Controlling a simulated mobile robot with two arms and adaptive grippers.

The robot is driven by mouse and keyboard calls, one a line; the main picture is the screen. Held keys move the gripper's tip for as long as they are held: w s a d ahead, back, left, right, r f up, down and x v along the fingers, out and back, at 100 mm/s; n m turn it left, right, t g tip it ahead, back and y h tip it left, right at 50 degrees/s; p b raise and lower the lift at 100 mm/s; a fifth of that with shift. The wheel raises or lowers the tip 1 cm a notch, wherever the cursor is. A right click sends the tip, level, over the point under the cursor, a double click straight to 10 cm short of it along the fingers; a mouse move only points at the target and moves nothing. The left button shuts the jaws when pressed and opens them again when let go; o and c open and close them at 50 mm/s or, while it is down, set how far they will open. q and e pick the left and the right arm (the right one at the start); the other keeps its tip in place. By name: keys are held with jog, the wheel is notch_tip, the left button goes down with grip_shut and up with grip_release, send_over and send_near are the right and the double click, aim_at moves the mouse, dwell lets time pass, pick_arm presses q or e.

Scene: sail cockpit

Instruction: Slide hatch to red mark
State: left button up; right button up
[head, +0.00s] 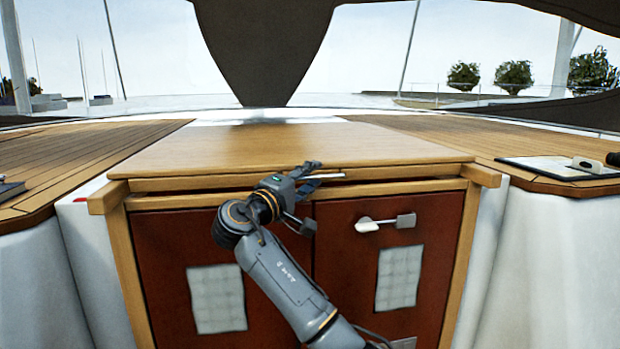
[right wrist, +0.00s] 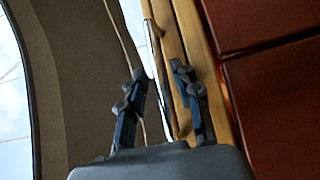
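The wooden hatch (head: 270,148) is a flat board over the top of the cabinet, with a thin metal handle bar (head: 330,176) along its front edge. A small red mark (head: 80,200) shows on the white ledge at the left, beside the wooden rail end. My right gripper (head: 316,172) is at the hatch's front edge, by the handle. In the right wrist view my right gripper (right wrist: 164,95) is open, its fingers apart with the handle bar (right wrist: 157,70) lying between them. I cannot tell whether either finger touches it. My left gripper is out of view.
Below the hatch are two red-brown doors, the right one with a white latch (head: 368,225). Wooden side decks flank the hatch. A clipboard (head: 552,168) lies on the right deck, and a dark item (head: 10,190) on the left one.

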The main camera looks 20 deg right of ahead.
jog(key=shift+s+a+f, duration=0.2)
jog(key=shift+a, duration=0.35)
jog(key=r+v, duration=0.1)
jog(key=v, duration=0.5)
jog(key=shift+s+a+f, duration=0.3)
jog(key=shift+s+f, duration=0.05)
jog(key=shift+f, duration=0.1)
